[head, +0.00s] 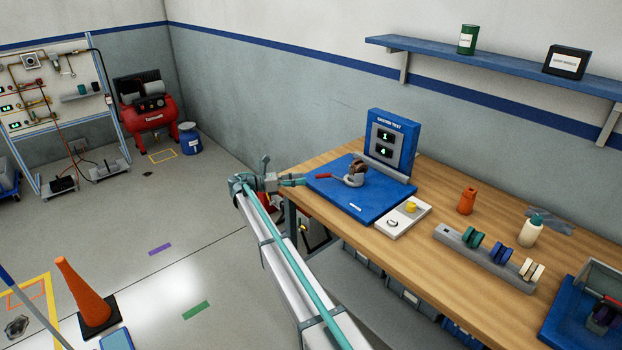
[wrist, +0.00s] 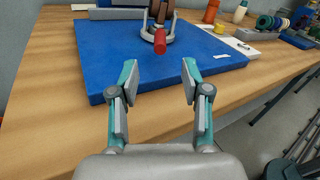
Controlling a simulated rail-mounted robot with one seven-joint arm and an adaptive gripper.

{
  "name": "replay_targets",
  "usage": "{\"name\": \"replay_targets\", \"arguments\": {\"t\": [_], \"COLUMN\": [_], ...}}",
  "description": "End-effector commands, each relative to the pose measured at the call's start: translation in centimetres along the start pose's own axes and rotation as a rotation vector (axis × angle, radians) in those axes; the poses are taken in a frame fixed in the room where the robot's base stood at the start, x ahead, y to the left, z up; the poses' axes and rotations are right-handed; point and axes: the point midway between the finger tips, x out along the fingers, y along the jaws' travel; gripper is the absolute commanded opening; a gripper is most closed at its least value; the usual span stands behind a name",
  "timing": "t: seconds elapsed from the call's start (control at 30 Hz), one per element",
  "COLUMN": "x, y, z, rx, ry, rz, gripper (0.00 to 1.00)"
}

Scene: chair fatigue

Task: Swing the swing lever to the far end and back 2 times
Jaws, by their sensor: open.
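The swing lever (head: 323,176) has a red grip and reaches left from a caster-like wheel (head: 355,172) in a grey fork on the blue test plate (head: 376,204). In the wrist view the red grip (wrist: 160,42) points towards me, ahead of and roughly centred between my fingertips. My gripper (head: 291,181) is at the plate's left edge, close to the grip's end. In the wrist view my gripper (wrist: 159,78) is open and empty, with a gap between the fingers and the grip.
A blue display stand (head: 393,135) showing 1 and 4 stands behind the plate. An orange bottle (head: 466,201) and a grey rack (head: 485,259) of wheels stand further right on the wooden bench (head: 420,262).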

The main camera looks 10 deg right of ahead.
Motion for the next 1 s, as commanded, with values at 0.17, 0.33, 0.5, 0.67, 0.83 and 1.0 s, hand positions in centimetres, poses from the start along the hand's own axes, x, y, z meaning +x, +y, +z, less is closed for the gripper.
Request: {"name": "replay_targets", "arguments": {"t": [0.17,0.33,0.5,0.67,0.83,1.0], "x": [-1.8,-2.2,-2.2,-2.2,-2.2,-2.2], "y": [0.0,0.0,0.0,0.0,0.0,0.0], "z": [0.0,0.0,0.0,0.0,0.0,0.0], "rx": [0.000,0.000,0.000,0.000,0.000,0.000], "ry": [0.000,0.001,0.001,0.001,0.001,0.001], "rz": [0.000,-0.001,-0.001,-0.001,-0.001,-0.001], "gripper": [0.47,0.47,0.47,0.47,0.47,0.47]}}
